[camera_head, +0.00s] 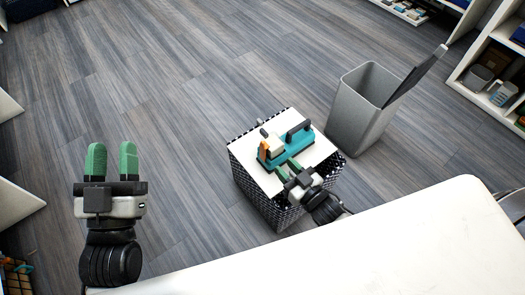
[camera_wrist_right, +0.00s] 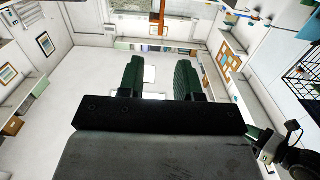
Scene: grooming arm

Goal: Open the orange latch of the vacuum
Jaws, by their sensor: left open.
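The teal vacuum (camera_head: 272,161) with a dark handle sits on a white-topped patterned box. Its orange latch (camera_head: 264,149) is on the left end, beside a white part. My right gripper (camera_head: 287,168) is just in front of the vacuum, its green fingertips close to the teal body; contact is not clear. In the right wrist view its fingers (camera_wrist_right: 160,73) are apart with nothing between them. My left gripper (camera_head: 111,150) is open and empty, over the floor at left.
The patterned box (camera_head: 255,199) stands on the grey wood floor. A grey bin (camera_head: 352,116) with a dark lid stands behind it to the right. A white table edge (camera_head: 380,250) fills the lower right. Shelves (camera_head: 498,85) line the right. Floor at left and back is mostly clear.

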